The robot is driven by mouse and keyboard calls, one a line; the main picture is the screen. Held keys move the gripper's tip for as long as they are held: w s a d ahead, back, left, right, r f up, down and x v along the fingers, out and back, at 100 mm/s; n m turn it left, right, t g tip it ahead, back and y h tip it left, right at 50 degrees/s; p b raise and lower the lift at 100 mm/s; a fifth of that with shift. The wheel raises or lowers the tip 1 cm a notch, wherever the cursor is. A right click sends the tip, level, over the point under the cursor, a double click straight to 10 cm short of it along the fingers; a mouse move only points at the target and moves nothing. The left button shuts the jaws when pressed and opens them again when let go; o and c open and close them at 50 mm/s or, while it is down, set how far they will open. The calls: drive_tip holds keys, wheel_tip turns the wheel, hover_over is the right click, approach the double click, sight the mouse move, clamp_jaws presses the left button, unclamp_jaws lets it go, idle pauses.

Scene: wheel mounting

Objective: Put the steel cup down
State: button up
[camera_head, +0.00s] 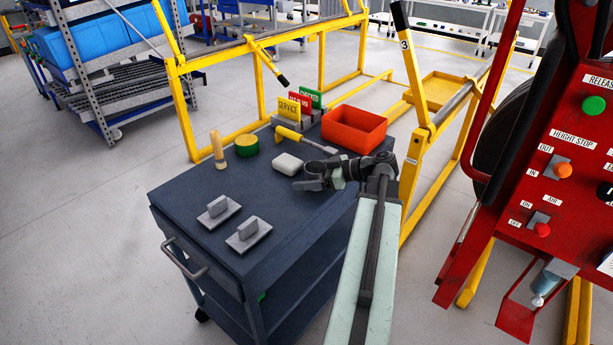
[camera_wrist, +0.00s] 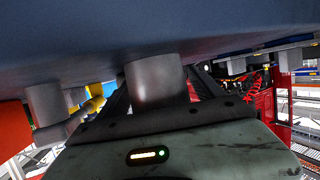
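My gripper (camera_head: 310,184) is low over the dark blue cart top (camera_head: 185,192), near its right side. In the wrist view, which looks upside down, a grey metal cylinder, seemingly the steel cup (camera_wrist: 155,82), sits between the two dark fingers. The fingers lie close against both its sides and appear shut on it. Its end meets the dark blue surface in the picture; I cannot tell whether it touches or hovers slightly. In the head view I cannot separate the cup from my gripper.
Two grey plates with grips (camera_head: 219,211) lie front left. Another grey cylinder (camera_wrist: 46,104) shows in the wrist view.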

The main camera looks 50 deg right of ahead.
drive_tip(key=p+v, duration=0.4)
drive_tip(key=v, duration=0.8)
